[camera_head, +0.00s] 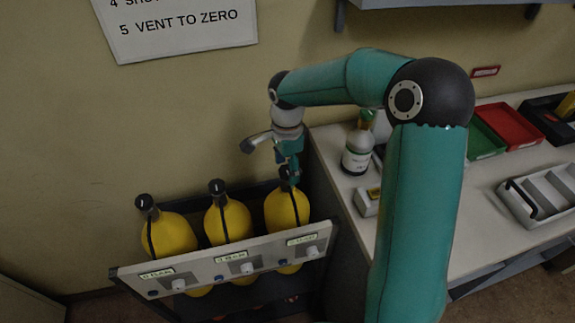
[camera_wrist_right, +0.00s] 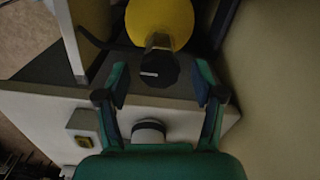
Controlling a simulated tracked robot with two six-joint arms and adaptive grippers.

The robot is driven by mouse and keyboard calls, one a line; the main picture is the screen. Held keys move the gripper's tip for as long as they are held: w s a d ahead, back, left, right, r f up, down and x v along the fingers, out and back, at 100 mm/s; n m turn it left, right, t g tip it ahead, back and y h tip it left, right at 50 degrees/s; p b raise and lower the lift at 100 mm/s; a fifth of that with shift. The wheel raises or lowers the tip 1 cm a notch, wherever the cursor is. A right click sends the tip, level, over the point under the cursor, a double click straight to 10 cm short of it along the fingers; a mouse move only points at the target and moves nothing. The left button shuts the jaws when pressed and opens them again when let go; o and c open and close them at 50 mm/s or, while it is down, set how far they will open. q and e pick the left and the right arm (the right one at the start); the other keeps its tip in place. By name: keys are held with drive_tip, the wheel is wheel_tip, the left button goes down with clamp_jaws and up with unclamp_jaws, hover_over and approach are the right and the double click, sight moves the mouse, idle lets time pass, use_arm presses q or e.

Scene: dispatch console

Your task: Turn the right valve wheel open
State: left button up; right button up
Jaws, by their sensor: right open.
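Three yellow cylinders stand in a dark rack, each with a black valve wheel on top. The right valve wheel (camera_head: 285,172) is on the right cylinder (camera_head: 288,208), partly hidden by my right gripper (camera_head: 291,164). In the wrist view, the right valve wheel (camera_wrist_right: 158,70) shows a white mark lying nearly level. My right gripper (camera_wrist_right: 160,82) is open, with one finger on each side of the wheel in the picture. A gap shows between the wheel and both fingers. My left gripper is not in view.
A pale panel (camera_head: 231,264) with labels and white knobs runs in front of the cylinders. The middle wheel (camera_head: 216,187) and left wheel (camera_head: 144,201) stand to the left. A bench (camera_head: 485,180) at right holds a labelled bottle (camera_head: 358,150), trays and a divided box. A wall is behind.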

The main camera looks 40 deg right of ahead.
drive_tip(key=shift+f, duration=0.1)
drive_tip(key=c, duration=1.1)
drive_tip(key=shift+c, duration=0.2)
drive_tip(key=shift+n, duration=0.4)
drive_tip(key=n+b, duration=0.1)
drive_tip(key=n, duration=0.2)
drive_tip(key=n+b, duration=0.1)
drive_tip(key=n, duration=0.4)
drive_tip(key=shift+w+n, duration=0.1)
drive_tip(key=shift+n, duration=0.3)
drive_tip(key=n, duration=1)
drive_tip(key=shift+n, duration=0.4)
